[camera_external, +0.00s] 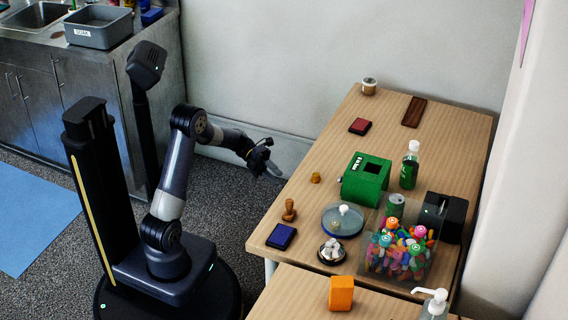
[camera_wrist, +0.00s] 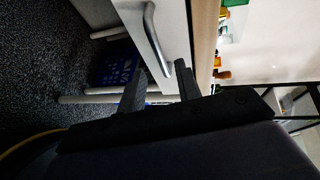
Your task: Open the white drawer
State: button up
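The white drawer front (camera_wrist: 176,22) shows in the wrist view, beside the wooden table edge. A curved silver handle (camera_wrist: 153,38) is fixed to it. My gripper (camera_wrist: 158,88) is open, with its two dark fingers apart and nothing between them that I can see held. In the picture the handle's lower end lies between the fingertips, close to the right one; I cannot tell if they touch. In the external view my gripper (camera_external: 264,158) hangs off the table's left side, and the drawer front is hidden there.
The wooden table (camera_external: 330,145) carries a green box (camera_external: 362,184), a bottle (camera_external: 410,168), a clear bin of colourful items (camera_external: 398,262) and stamps. A blue crate (camera_wrist: 115,65) sits under the table.

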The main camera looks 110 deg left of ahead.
jog(key=shift+b+x, duration=0.5)
jog(key=shift+x, duration=1.7)
jog(key=shift+c, duration=0.2)
grip_shut()
